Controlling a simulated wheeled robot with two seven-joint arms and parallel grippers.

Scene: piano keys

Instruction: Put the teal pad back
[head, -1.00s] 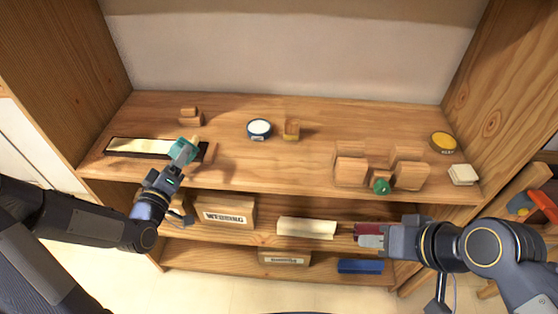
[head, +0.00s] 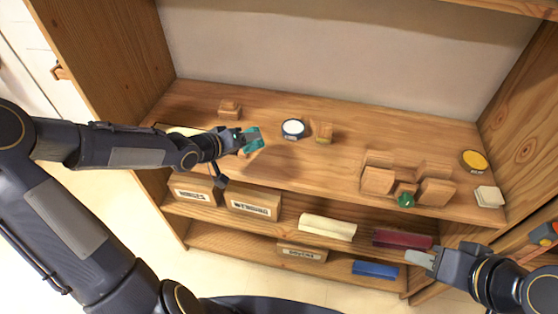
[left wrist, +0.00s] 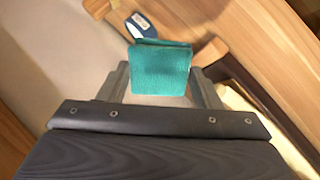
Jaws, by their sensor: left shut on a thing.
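The teal pad (head: 256,146) is a small flat square held over the upper shelf board. My left gripper (head: 246,138) is shut on it; in the left wrist view the pad (left wrist: 160,72) sits between the two fingers (left wrist: 160,88). Whether it touches the board is unclear. A dark tray with a cream surface (head: 180,129) lies at the left of the board, largely hidden by my left arm. My right gripper (head: 420,259) is at the lower right, just in front of a dark red block (head: 403,239) on the shelf below; its jaw opening is unclear.
A blue-and-white round tin (head: 293,128) and a small wooden block (head: 324,132) stand right of the pad. Wooden blocks (head: 230,108) lie behind it. Several wooden blocks (head: 378,180) with a green piece (head: 405,200), a yellow tin (head: 475,160) and a white block (head: 488,197) stand farther right.

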